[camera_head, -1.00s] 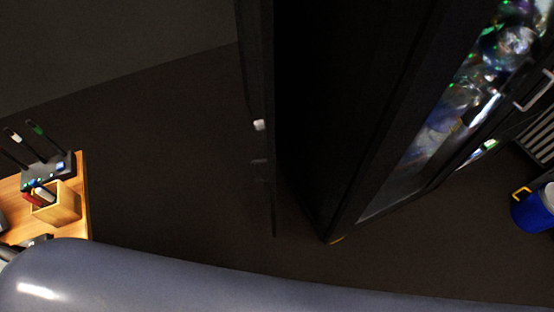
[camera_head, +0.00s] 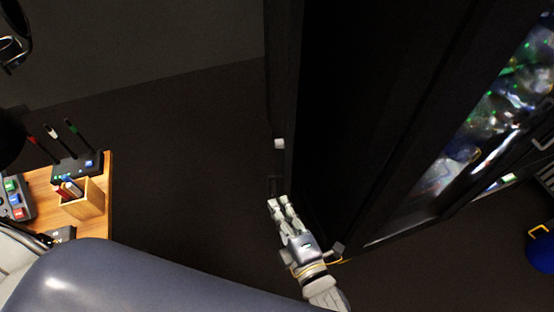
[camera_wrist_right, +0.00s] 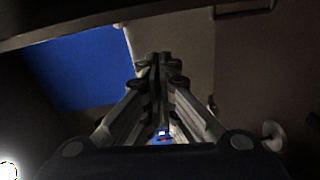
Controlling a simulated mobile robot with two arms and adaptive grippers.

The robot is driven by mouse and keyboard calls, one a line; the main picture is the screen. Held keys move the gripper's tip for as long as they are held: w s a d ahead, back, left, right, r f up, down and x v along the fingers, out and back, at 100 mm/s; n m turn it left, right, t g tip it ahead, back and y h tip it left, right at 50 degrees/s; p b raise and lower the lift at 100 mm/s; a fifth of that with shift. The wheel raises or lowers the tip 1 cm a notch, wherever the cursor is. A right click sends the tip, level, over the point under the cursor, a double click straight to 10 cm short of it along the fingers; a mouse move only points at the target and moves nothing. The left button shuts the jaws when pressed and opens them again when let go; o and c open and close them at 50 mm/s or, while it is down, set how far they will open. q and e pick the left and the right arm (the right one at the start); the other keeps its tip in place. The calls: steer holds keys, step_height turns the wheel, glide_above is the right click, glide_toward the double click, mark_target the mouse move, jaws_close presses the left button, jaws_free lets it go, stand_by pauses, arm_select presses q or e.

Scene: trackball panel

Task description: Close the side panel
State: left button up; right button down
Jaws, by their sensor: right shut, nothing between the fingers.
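The side panel (camera_head: 281,95) is a tall dark sheet seen nearly edge-on in the head view. It stands swung out from the left side of the dark cabinet (camera_head: 385,110), with a small white piece (camera_head: 279,144) on its edge. My right gripper (camera_head: 278,201) is at the panel's lower end, pointing up the picture. Whether it touches the panel I cannot tell. Its fingers are together and empty, and their tips also show in the right wrist view (camera_wrist_right: 160,62). My left gripper is not in view.
A wooden desk (camera_head: 105,215) at the left holds a router (camera_head: 78,165) with antennas and a wooden pen box (camera_head: 84,200). A blue bin (camera_head: 540,255) stands at the far right. Dark floor (camera_head: 185,170) between desk and panel is clear.

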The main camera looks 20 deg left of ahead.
step_height(320, 180, up, 5)
steer(key=a+n+y, duration=0.1)
steer(key=p+x, duration=0.2)
steer(key=x, duration=0.8)
steer(key=shift+t, duration=0.3)
steer(key=d, duration=0.2)
steer(key=w+d+p, duration=0.1)
steer(key=d, duration=0.1)
steer(key=shift+d+r, duration=0.1)
steer(key=shift+w, duration=0.1)
steer(key=w+d, duration=0.3)
steer(key=d, duration=0.4)
steer(key=w+d, duration=0.3)
steer(key=d, duration=0.5)
steer(key=shift+w+p, duration=0.25)
steer(key=shift+p, duration=0.15)
steer(key=shift+a, duration=0.1)
